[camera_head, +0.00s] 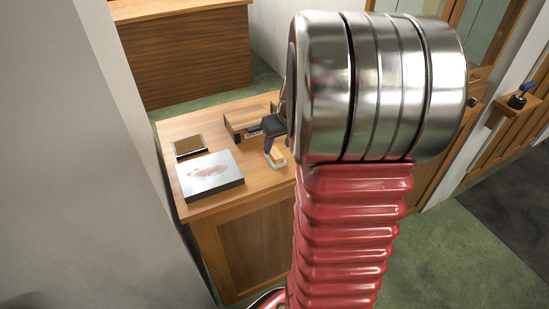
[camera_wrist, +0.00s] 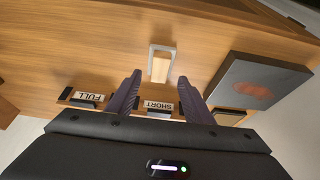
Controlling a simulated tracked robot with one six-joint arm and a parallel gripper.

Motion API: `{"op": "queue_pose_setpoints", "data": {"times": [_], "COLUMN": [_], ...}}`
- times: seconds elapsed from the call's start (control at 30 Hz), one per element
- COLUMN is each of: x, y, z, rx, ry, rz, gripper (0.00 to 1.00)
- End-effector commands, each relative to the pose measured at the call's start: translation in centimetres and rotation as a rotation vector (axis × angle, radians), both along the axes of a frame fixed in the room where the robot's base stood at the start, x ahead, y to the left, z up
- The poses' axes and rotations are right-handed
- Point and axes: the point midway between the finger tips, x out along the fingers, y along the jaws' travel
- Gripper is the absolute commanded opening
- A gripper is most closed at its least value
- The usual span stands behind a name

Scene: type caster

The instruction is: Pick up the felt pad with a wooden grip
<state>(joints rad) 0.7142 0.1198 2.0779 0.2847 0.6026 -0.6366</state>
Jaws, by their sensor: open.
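My gripper (camera_wrist: 159,78) is open, with its two dark fingers apart over the table. A small pale grey frame-like piece (camera_wrist: 162,49) with a light wood-coloured part lies on the table, between and just beyond the fingertips in the wrist view. It also shows in the head view as a pale C-shaped outline (camera_head: 271,158), beside my gripper (camera_head: 269,143). I cannot tell whether it is the felt pad with a wooden grip; no felt surface shows clearly. Nothing is held between the fingers.
A wooden holder (camera_head: 241,117) stands behind, with labels FULL (camera_wrist: 88,97) and SHORT (camera_wrist: 159,106) and dark pieces below them. A slab with a reddish oval (camera_wrist: 258,82) lies to the right in the wrist view. A small framed tray (camera_head: 189,146) lies at the table's left.

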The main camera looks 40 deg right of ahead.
Motion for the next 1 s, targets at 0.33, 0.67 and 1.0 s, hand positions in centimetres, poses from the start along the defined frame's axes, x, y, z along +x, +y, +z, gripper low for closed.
{"op": "queue_pose_setpoints", "data": {"times": [0.33,0.67,1.0], "x": [1.4,1.6,1.6], "y": [-0.4,-0.5,-0.5], "z": [-3.7,-4.2,-4.2], "rx": [0.001,0.0,0.0], "ry": [0.002,0.0,0.0], "rz": [-0.001,-0.001,-0.001], "gripper": [0.47,0.47,0.45]}}
